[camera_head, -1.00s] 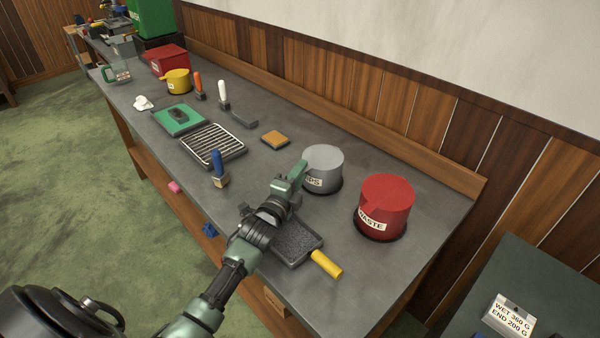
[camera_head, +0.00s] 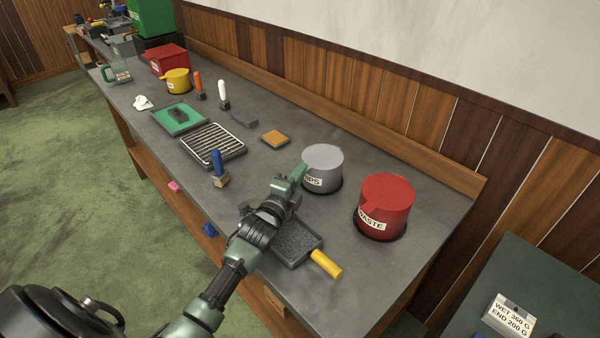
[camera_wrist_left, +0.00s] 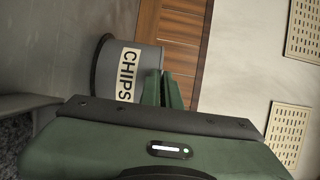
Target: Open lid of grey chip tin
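The grey chip tin (camera_head: 325,172) stands upright on the workbench with its grey lid (camera_head: 324,155) on; its label is partly covered in the head view. The tin lies on its side in the left wrist view (camera_wrist_left: 112,85), where the label reads CHIPS. My left gripper (camera_head: 299,172) is at the tin's near left rim, where it hides the edge of the lid. In the left wrist view its green fingers (camera_wrist_left: 163,88) are close together with a thin gap, seemingly on the lid's tab; the tab itself is hidden. My right gripper is not in view.
A red waste tin (camera_head: 388,197) stands right of the grey tin. A dark tray (camera_head: 295,243) and a yellow handle (camera_head: 326,263) lie below my left gripper. A wire rack (camera_head: 212,145), a blue-handled brush (camera_head: 219,168) and an orange block (camera_head: 274,138) lie to the left.

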